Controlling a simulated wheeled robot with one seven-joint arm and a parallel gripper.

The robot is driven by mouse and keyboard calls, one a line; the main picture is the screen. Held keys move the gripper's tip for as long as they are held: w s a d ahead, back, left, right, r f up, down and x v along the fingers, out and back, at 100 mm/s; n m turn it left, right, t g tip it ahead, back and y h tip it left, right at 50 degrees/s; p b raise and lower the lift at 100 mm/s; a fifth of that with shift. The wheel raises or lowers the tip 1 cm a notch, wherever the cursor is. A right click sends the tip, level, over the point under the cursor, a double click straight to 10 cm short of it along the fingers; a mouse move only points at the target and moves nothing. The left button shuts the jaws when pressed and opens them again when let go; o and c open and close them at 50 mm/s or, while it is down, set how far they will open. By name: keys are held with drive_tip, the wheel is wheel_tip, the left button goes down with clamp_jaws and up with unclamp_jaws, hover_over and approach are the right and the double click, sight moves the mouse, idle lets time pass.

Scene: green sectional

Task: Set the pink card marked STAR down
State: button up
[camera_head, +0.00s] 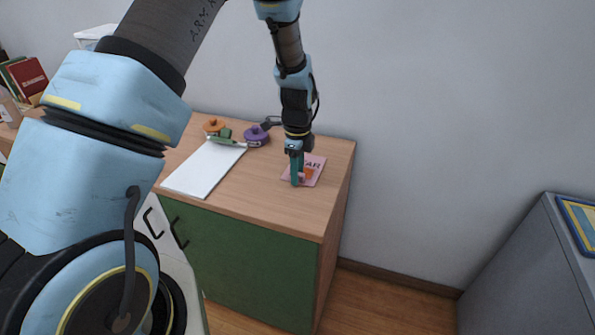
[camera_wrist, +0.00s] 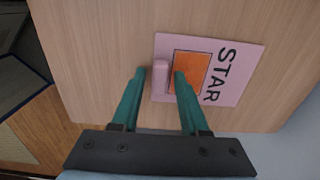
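The pink card marked STAR (camera_head: 317,164) lies flat on the right part of the wooden cabinet top (camera_head: 262,190). In the wrist view the card (camera_wrist: 232,52) shows an orange picture, black letters and a raised pink tab (camera_wrist: 160,82) along one edge. My gripper (camera_head: 297,180) is right over the card, pointing down. In the wrist view my gripper (camera_wrist: 159,72) has its teal fingers apart, one on each side of the tab, with a small gap visible on both sides. In the head view the fingers hide part of the card.
A white board (camera_head: 205,168) lies left of the card. Behind it are an orange lidded thing (camera_head: 213,125), a green thing (camera_head: 226,134) and a purple round thing (camera_head: 256,134). The cabinet's right edge is close to the card. A grey cabinet (camera_head: 535,270) stands further right.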

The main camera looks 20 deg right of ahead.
drive_tip(key=shift+o, duration=0.3)
wheel_tip(320, 180, up, 12)
drive_tip(key=b, duration=0.3)
drive_tip(key=w+a+r+n, duration=0.1)
drive_tip(key=a+r+n, duration=0.2)
drive_tip(key=a+n, duration=0.95)
drive_tip(key=s+a+n, duration=0.3)
drive_tip(key=a+n, duration=0.3)
drive_tip(key=a, duration=0.4)
drive_tip(key=s+a+n+t, duration=0.1)
drive_tip(key=s+a+n, duration=0.3)
drive_tip(key=a+n, duration=0.3)
drive_tip(key=shift+s+a+t, duration=0.3)
drive_tip(key=shift+a, duration=1.25)
drive_tip(key=shift+f, duration=0.1)
